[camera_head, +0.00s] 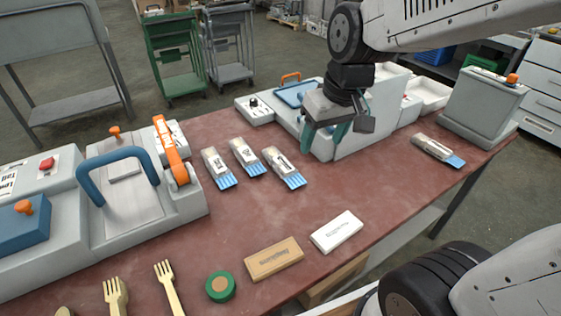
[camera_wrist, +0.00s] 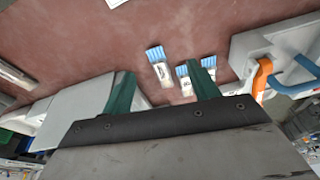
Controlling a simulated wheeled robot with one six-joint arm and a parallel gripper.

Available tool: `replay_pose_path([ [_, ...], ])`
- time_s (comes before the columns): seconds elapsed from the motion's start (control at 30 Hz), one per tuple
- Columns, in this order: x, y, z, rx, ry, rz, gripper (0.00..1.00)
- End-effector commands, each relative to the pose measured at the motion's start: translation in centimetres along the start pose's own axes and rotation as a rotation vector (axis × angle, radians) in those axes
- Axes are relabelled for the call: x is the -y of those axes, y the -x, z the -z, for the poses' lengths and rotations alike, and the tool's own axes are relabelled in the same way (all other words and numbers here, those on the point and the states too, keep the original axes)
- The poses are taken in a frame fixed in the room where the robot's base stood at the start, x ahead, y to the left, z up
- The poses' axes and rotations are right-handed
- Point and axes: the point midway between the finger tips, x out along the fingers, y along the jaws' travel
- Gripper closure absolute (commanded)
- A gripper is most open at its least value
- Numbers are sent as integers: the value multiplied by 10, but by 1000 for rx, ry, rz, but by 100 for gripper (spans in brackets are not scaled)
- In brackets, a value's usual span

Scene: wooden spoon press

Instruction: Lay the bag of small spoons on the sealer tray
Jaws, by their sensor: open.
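Three clear bags with blue striped ends lie on the red-brown table: a left bag (camera_head: 219,168), a middle bag (camera_head: 247,155) and a right bag (camera_head: 284,167). A fourth such bag (camera_head: 438,150) lies apart at the right. I cannot tell which one holds the small spoons. My gripper (camera_head: 325,140), with green fingers, is open and empty above the table, right of the three bags. In the wrist view, a bag (camera_wrist: 159,66) shows between the fingers, farther below. A grey machine (camera_head: 190,200) with an orange lever stands at left; I cannot tell whether it is the sealer.
A blue tray (camera_head: 297,92) sits on a grey machine at the back, close to my gripper. A brown box (camera_head: 273,258), a white box (camera_head: 337,231), a green round item (camera_head: 220,286) and wooden forks (camera_head: 168,287) lie near the front edge. The middle of the table is clear.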

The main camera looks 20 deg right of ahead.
Motion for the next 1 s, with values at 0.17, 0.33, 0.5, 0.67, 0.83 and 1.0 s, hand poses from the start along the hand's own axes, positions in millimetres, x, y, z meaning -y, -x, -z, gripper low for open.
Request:
replay_pose_path([
  [0.17, -3, -61, 65, -54, 39, 15, 40],
  [0.33, -8, -121, 112, -110, 68, 7, 40],
  [0.5, -14, -165, 137, -147, 85, -10, 40],
  [0.67, -16, -185, 146, -163, 94, -21, 40],
  [0.83, -17, -202, 150, -166, 95, -22, 40],
  [1.0, -18, -221, 153, -164, 93, -22, 40],
])
